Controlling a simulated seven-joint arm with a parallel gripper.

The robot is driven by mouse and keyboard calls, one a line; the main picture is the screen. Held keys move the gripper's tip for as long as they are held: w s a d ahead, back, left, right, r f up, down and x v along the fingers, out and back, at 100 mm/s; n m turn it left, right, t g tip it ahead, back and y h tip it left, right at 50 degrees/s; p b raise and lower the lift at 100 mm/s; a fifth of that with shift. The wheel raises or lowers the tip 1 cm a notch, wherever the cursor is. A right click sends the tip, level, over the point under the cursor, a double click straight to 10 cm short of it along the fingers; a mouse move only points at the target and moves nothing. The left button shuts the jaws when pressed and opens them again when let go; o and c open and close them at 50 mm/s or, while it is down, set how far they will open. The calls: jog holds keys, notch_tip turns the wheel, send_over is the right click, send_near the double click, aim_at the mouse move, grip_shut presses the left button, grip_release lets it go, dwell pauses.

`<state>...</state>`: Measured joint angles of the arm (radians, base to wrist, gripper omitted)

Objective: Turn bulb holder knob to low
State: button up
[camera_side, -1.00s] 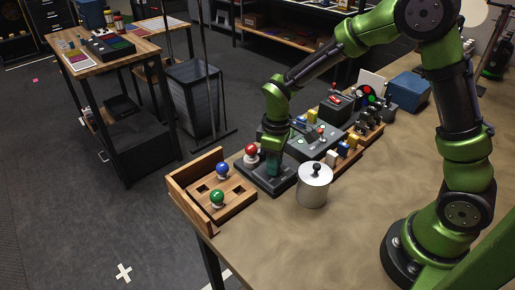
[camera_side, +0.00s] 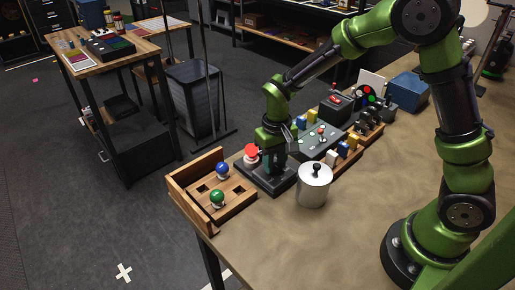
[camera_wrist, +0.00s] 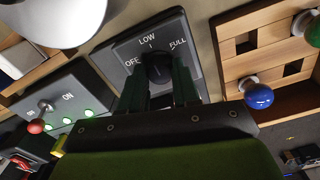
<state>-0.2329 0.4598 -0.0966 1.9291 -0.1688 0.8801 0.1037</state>
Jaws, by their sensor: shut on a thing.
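The bulb holder is a dark box (camera_side: 258,182) on the table, with a red bulb (camera_side: 251,151) at its far left corner. The bulb looks bright red. In the wrist view the holder's panel (camera_wrist: 120,48) carries the words OFF, LOW and FULL around a black knob (camera_wrist: 157,62). My gripper (camera_wrist: 158,84) points down with its fingers on both sides of the knob, shut on it. The knob's upper end lies close to the LOW mark; its exact setting is hard to read. The bulb is hidden in the wrist view.
A wooden tray (camera_side: 176,190) with a blue bulb (camera_side: 222,169) and a green bulb (camera_side: 217,197) stands left of the holder. A metal pot (camera_side: 313,188) stands close on the right. A switch panel (camera_side: 312,145) is behind. The table's front is clear.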

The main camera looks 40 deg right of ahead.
aim_at(278, 168)
dwell(0.3)
jog(key=o, duration=1.1)
jog(key=shift+c, duration=0.2)
notch_tip(278, 168, up, 17)
jog(key=shift+w, duration=0.1)
jog(key=s+d+r+m+t+y, duration=0.1)
jog(key=s+t, duration=0.6)
jog(key=s, duration=0.8)
jog(key=shift+s+d+r+y, duration=0.35)
jog(key=shift+d+r+y, duration=0.15)
jog(key=shift+d+r, duration=0.4)
